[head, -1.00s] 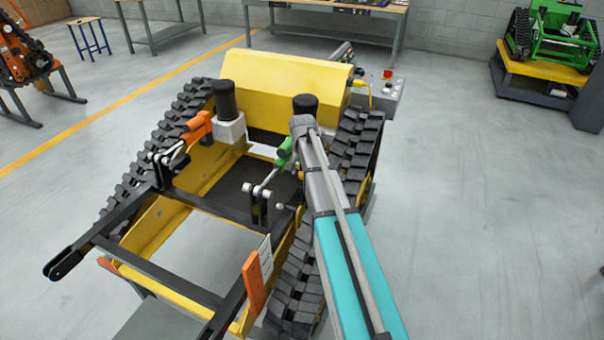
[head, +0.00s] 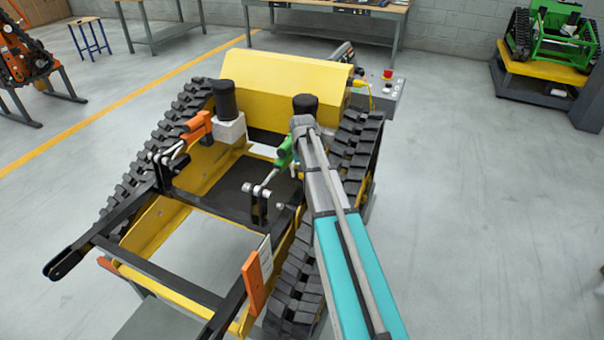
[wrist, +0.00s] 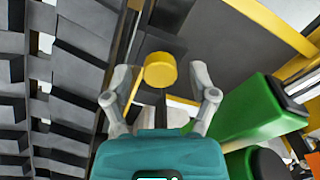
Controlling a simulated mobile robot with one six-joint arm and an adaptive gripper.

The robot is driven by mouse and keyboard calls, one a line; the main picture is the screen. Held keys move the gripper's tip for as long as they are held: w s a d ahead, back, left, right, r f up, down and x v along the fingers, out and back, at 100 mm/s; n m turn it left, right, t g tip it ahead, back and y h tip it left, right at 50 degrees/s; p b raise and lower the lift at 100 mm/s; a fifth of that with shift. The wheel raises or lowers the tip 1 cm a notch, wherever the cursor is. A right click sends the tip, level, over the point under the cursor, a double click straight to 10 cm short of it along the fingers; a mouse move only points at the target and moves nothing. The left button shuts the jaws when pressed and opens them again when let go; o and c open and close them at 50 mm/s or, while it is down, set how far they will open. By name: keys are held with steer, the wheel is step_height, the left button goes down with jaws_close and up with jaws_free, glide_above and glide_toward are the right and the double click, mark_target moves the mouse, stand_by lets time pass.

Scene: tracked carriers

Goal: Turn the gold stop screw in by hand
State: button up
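The gold stop screw (wrist: 160,70) shows in the wrist view as a round, gold-coloured head, just beyond my gripper. My gripper (wrist: 162,90) has its two grey fingers spread, one to each side of the screw head. Gaps show between the fingers and the head, so it is open and holds nothing. I cannot tell how far the fingertips are from the head in depth. In the head view my arm reaches down over the right side of the yellow tracked carrier (head: 300,76), and it hides the screw and most of the gripper.
A green part (wrist: 262,110) lies close to the right of my gripper in the wrist view. The black track (wrist: 75,75) runs along the left. In the head view a green-bodied cylinder (head: 285,151) and a grey control box with a red button (head: 388,74) are near. Open floor lies right.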

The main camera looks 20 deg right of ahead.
steer(key=c, duration=0.9)
steer(key=shift+m, duration=0.3)
steer(key=m, duration=0.6)
steer(key=shift+m, duration=1.6)
steer(key=m, duration=0.3)
steer(key=shift+m, duration=0.4)
steer(key=m, duration=0.6)
